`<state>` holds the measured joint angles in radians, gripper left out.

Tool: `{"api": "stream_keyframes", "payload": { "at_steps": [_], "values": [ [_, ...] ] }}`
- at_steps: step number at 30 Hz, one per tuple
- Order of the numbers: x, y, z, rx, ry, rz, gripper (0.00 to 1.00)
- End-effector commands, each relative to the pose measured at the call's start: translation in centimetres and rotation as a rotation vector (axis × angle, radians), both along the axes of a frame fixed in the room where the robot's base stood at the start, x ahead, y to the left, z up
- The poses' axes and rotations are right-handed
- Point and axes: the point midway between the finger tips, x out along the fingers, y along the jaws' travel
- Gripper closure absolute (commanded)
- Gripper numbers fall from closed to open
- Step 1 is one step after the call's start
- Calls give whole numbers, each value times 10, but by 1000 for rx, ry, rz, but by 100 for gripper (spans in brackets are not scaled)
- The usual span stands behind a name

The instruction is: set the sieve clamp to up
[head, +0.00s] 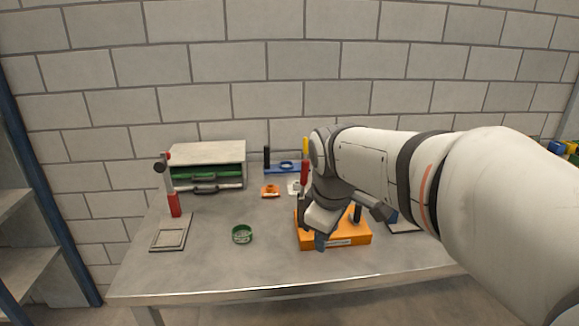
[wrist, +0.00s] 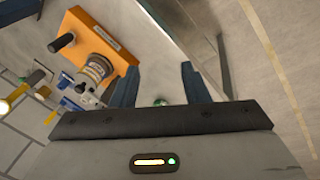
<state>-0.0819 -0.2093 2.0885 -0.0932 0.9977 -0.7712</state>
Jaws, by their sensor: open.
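An orange box (head: 345,236) with a pale label stands on the table, partly hidden behind my gripper and arm. A black handle (head: 357,213) stands on it, and a red upright handle (head: 304,172) shows behind my wrist. In the wrist view the orange box (wrist: 100,30) carries a black-handled lever (wrist: 62,43) and a grey labelled cylinder (wrist: 97,68). I cannot tell for sure which part is the sieve clamp; no readable label names it. My gripper (wrist: 160,85) is open with nothing between its fingers, beside the orange box and apart from the lever.
A post with a red base (head: 175,205) and a flat grey tray (head: 169,237) stand at left. A green round dish (head: 242,234) lies left of the orange box. A drawer cabinet (head: 207,153), an orange piece (head: 270,191) and a blue rack (head: 283,169) are at the back.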

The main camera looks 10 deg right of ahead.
Motion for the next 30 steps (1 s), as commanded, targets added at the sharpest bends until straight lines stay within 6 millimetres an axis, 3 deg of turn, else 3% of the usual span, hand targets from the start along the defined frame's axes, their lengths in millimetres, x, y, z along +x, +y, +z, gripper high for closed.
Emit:
{"api": "stream_keyframes", "payload": {
  "at_steps": [1,9,15,18,23,30],
  "values": [
    [24,0,8,-46,2,129,59],
    [135,4,45,-320,39,858,59],
    [197,9,57,-491,85,1291,59],
    [215,10,60,-548,103,1429,59],
    [229,11,61,-591,121,1537,59],
    [240,6,32,-595,126,1552,59]
  ]
}}
